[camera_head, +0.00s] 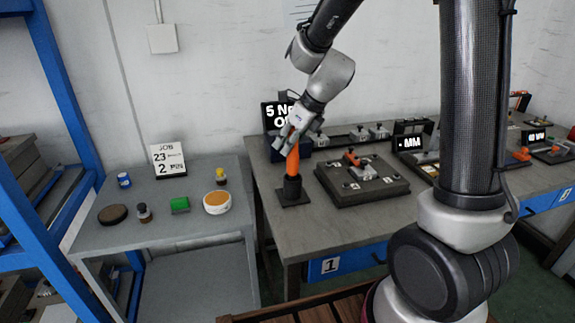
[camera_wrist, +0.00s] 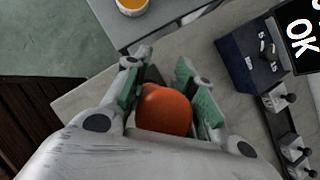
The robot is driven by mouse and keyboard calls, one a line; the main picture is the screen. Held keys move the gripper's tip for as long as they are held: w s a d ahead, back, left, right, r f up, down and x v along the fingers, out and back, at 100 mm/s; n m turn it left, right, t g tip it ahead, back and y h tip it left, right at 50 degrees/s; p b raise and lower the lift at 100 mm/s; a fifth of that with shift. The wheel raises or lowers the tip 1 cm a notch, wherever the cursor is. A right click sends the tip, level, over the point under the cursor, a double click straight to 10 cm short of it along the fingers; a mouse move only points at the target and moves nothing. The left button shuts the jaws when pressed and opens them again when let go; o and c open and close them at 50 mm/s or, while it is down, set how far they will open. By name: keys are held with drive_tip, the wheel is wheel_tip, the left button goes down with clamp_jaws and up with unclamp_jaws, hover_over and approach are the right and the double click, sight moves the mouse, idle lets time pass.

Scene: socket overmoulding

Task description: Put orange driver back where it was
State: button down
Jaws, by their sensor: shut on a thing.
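The orange driver (camera_head: 293,160) stands upright, its lower end at the black holder (camera_head: 291,191) on the left front of the workbench. I cannot tell how deep it sits in the holder. My gripper (camera_head: 297,133) is shut on the upper part of the driver from above. In the wrist view the driver's rounded orange top (camera_wrist: 163,110) shows between the two green-padded fingers of my gripper (camera_wrist: 165,85).
A dark fixture plate (camera_head: 362,192) lies right of the holder. A display box (camera_head: 276,116) stands behind. The lower grey table (camera_head: 150,230) at left carries a job sign (camera_head: 168,160), an orange-filled bowl (camera_head: 217,209) and small items. Bare bench lies in front of the plate.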

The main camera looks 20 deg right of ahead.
drive_tip(key=shift+f, duration=2.4)
drive_tip(key=c, duration=1.2)
unclamp_jaws()
drive_tip(key=shift+o, duration=0.2)
